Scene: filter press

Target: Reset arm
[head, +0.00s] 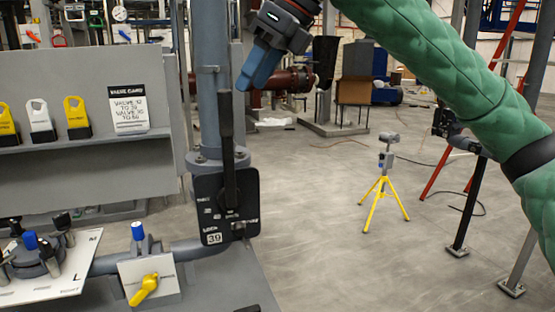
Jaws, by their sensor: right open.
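My right arm comes in from the upper right in a green padded sleeve. Its gripper (257,70) hangs at the top centre with blue fingers pointing down and left. The gripper is open, and I see nothing held in it. My left gripper is not in view.
A black lever (227,150) stands upright on a black plate (212,222) marked 39. A grey panel (60,80) holds yellow and white tags and a valve card (128,108). A yellow handle (144,289) is below. A yellow tripod (384,200) stands on open floor.

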